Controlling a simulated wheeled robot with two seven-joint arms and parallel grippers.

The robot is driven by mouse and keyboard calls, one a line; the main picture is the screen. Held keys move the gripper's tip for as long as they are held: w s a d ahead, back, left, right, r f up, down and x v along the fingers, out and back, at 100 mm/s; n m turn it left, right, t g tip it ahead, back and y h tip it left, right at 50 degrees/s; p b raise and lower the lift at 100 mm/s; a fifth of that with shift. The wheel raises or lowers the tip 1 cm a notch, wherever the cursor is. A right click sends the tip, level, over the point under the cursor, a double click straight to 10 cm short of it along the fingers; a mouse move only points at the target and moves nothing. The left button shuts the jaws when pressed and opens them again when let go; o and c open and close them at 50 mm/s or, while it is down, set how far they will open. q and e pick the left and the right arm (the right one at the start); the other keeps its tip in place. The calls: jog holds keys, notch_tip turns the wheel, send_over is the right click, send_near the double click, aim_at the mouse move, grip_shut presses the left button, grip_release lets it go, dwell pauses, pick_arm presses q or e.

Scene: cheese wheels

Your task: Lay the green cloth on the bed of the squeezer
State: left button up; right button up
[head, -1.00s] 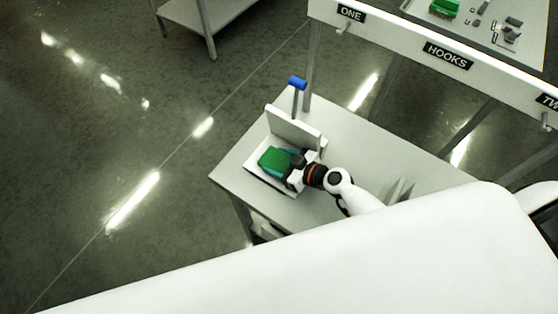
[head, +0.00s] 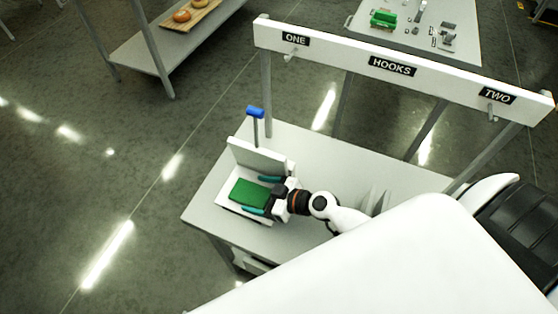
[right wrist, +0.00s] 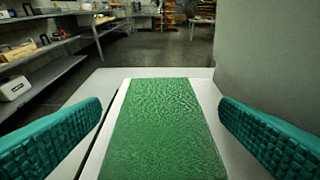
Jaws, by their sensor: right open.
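The green cloth (head: 250,193) lies flat on the white bed of the squeezer (head: 232,207). In the right wrist view the cloth (right wrist: 160,130) stretches away between my fingers, with strips of the bed showing beside it. The squeezer's upright white plate (head: 257,156) stands behind the cloth, with a blue-topped lever (head: 255,113) above it. My right gripper (head: 260,195) is open, its teal fingers on either side of the cloth's near end. In the right wrist view the fingers (right wrist: 160,125) are wide apart with nothing gripped. My left gripper is not in view.
The squeezer stands on a grey table (head: 320,165). Behind it is a rail labelled HOOKS (head: 390,66) with hooks ONE and TWO. Another table (head: 460,40) holds a green item.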

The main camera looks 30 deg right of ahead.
jog(key=b+v, duration=0.2)
jog(key=v, duration=0.6)
jog(key=shift+f, duration=0.2)
jog(key=shift+s+d+r, duration=0.25)
jog(key=shift+s+r, duration=0.05)
